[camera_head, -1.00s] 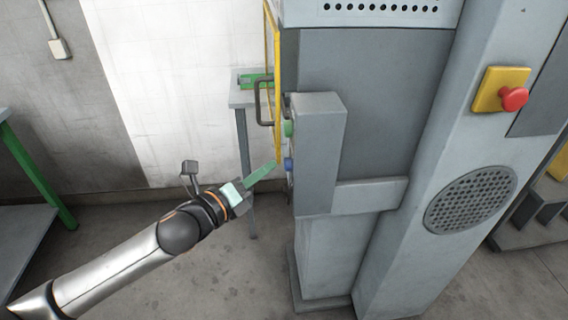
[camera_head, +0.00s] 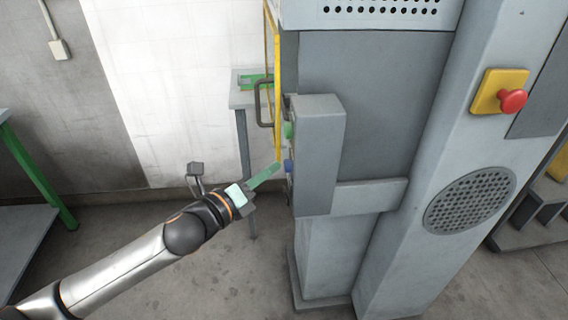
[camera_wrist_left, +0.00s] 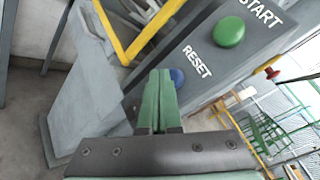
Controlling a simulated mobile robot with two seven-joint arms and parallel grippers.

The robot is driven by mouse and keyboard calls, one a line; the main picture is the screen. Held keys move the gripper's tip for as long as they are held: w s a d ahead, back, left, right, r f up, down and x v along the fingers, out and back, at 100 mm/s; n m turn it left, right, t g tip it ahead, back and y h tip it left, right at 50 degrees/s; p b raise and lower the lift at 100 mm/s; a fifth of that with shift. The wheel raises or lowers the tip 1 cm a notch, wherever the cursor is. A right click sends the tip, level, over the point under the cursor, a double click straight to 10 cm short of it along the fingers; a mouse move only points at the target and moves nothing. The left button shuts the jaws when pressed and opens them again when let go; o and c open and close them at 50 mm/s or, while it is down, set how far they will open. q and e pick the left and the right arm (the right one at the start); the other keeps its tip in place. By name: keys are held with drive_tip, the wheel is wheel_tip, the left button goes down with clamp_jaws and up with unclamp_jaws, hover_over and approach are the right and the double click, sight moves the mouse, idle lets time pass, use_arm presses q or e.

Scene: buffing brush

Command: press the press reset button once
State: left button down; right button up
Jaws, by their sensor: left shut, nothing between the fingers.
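The blue reset button (camera_head: 288,166) sits on the left side of the grey control box (camera_head: 322,150), below the green start button (camera_head: 288,130). In the left wrist view the blue button (camera_wrist_left: 177,77) shows beside the word RESET, and the green button (camera_wrist_left: 229,32) beside START. My left gripper (camera_head: 279,166) is shut and empty, its green fingers pointing at the blue button. In the left wrist view the fingertips (camera_wrist_left: 159,73) are just left of the blue button and cover part of its edge. I cannot tell whether they touch it. My right gripper is not in view.
A yellow guard frame (camera_head: 277,90) with a dark handle (camera_head: 260,103) stands by the machine. A red emergency button (camera_head: 513,100) on a yellow plate is at the right. A small grey table (camera_head: 238,98) stands behind. The floor at front left is clear.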

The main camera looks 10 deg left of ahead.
use_arm(q)
drive_tip(key=shift+w+d, duration=0.15)
drive_tip(key=shift+d, duration=0.35)
idle(1.0)
drive_tip(key=shift+a, duration=0.1)
drive_tip(key=shift+s+a+p, duration=0.25)
drive_tip(key=shift+a+p, duration=0.1)
drive_tip(key=shift+a, duration=0.4)
drive_tip(key=shift+a, duration=0.1)
drive_tip(key=a, duration=0.2)
drive_tip(key=s+a, duration=0.1)
drive_tip(key=a, duration=0.1)
drive_tip(key=shift+s+a, duration=0.2)
drive_tip(key=shift+a, duration=0.15)
idle(0.5)
